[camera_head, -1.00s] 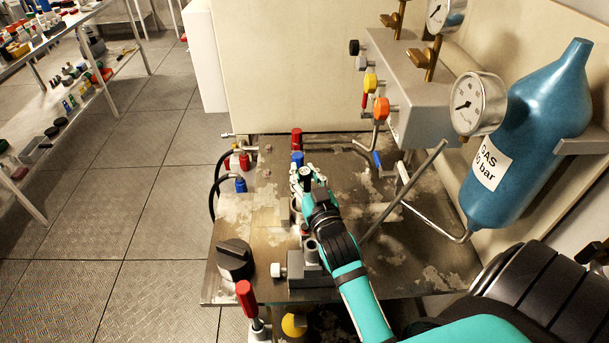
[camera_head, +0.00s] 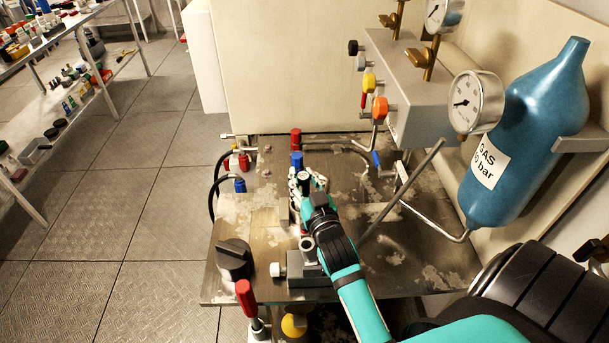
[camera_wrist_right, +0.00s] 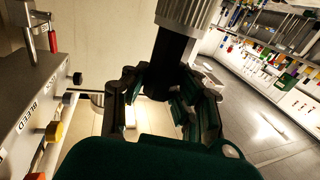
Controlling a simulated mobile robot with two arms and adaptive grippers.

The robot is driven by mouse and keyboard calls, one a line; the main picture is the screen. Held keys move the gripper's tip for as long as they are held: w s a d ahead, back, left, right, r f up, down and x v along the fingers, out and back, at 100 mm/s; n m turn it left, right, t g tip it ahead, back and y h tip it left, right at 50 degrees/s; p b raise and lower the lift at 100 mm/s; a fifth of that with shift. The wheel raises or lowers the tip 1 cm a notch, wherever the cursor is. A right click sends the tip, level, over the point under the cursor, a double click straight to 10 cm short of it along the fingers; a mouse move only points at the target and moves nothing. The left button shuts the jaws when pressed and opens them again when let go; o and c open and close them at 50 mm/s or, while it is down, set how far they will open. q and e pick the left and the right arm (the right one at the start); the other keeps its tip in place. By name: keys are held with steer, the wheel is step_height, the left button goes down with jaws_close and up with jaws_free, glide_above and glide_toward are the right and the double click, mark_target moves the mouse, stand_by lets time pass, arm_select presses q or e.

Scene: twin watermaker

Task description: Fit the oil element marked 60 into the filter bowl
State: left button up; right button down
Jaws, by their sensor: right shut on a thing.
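My right gripper (camera_head: 305,186) is over the middle of the metal bench top, its arm coming in from the lower right. In the right wrist view its fingers (camera_wrist_right: 160,105) are closed around a dark cylindrical part (camera_wrist_right: 172,62) with a grey ribbed section (camera_wrist_right: 188,12) beyond it. It looks like a filter element, but no number 60 is readable. In the head view only a small pale round top with a dark centre shows at the gripper. The filter bowl cannot be made out clearly; the gripper and hand cover the spot below. My left gripper is not in view.
A blue fitting (camera_head: 297,159) and a red one (camera_head: 296,138) stand just behind the gripper. A black knob (camera_head: 235,258) and red-handled lever (camera_head: 246,298) are at the front left. A blue gas bottle (camera_head: 520,140) and gauge (camera_head: 474,103) are at right.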

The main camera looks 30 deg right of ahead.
steer(key=shift+f, duration=0.35)
stand_by(0.3)
